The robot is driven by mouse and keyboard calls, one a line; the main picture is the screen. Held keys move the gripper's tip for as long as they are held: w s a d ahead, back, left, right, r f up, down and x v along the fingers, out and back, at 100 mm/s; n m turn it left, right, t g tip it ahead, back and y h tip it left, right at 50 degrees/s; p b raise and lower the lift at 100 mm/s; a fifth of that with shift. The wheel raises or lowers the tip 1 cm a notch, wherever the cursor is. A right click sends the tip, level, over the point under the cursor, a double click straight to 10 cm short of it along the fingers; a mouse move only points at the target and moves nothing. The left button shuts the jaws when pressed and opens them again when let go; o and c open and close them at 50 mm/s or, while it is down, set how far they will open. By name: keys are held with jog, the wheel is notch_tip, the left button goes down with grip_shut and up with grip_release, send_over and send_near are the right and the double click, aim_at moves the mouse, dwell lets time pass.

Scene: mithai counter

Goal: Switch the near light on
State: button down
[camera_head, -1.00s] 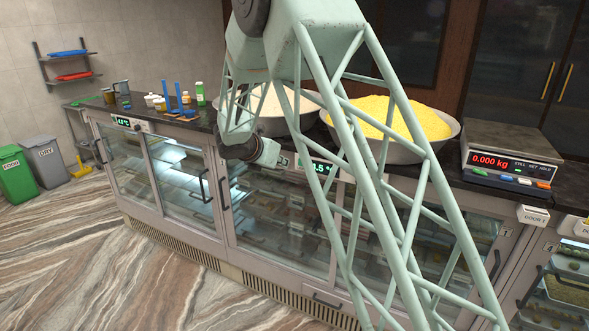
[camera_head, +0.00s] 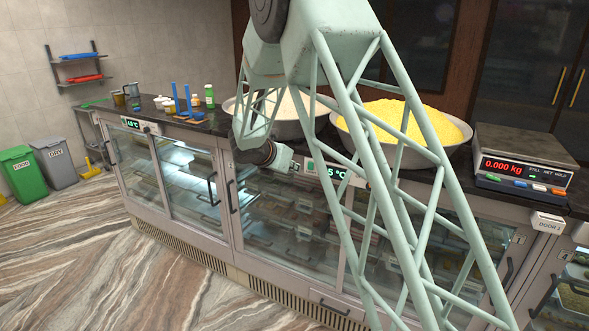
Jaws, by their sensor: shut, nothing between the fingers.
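The near display case (camera_head: 285,215) has a front control panel (camera_head: 331,171) with a green readout ending in "5 °C". My lattice arm crosses in front of this panel and hides part of it. A small green spot (camera_head: 310,163) shows at the panel's left part; whether it is a switch or lamp is too small to tell. My wrist (camera_head: 280,158) is close to the panel's left end, and a gap or touch cannot be told. My gripper's fingers cannot be made out. The near case looks dim inside, while the far case (camera_head: 185,185) shows a bright glow.
On the counter (camera_head: 215,123) stand a bowl of yellow grains (camera_head: 400,158), a paler-filled bowl (camera_head: 285,130) and a scale (camera_head: 525,160) reading 0.000 kg. Bottles and jars stand at the far end. Green (camera_head: 22,172) and grey (camera_head: 55,160) bins stand left. The front floor is clear.

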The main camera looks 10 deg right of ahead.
aim_at(310, 167)
jog(key=shift+w+d+r+p+x, duration=0.15)
jog(key=shift+r+x, duration=0.15)
jog(key=shift+x, duration=1.65)
jog(key=shift+w+d+r+p+x, duration=0.15)
jog(key=shift+r+x, duration=0.1)
jog(key=shift+x, duration=1.75)
jog(key=shift+w+d+r+p+x, duration=0.1)
jog(key=shift+w+r+p+x, duration=0.15)
jog(key=shift+x, duration=1.7)
jog(key=shift+a+f+b, duration=0.1)
jog(key=shift+b, duration=0.45)
jog(key=shift+f+b, duration=0.1)
jog(key=shift+b, duration=0.4)
jog(key=shift+w+d, duration=0.1)
jog(key=shift+d, duration=0.1)
jog(key=shift+r, duration=0.35)
jog(key=shift+r+p, duration=0.35)
jog(key=shift+r, duration=0.15)
jog(key=shift+r, duration=0.15)
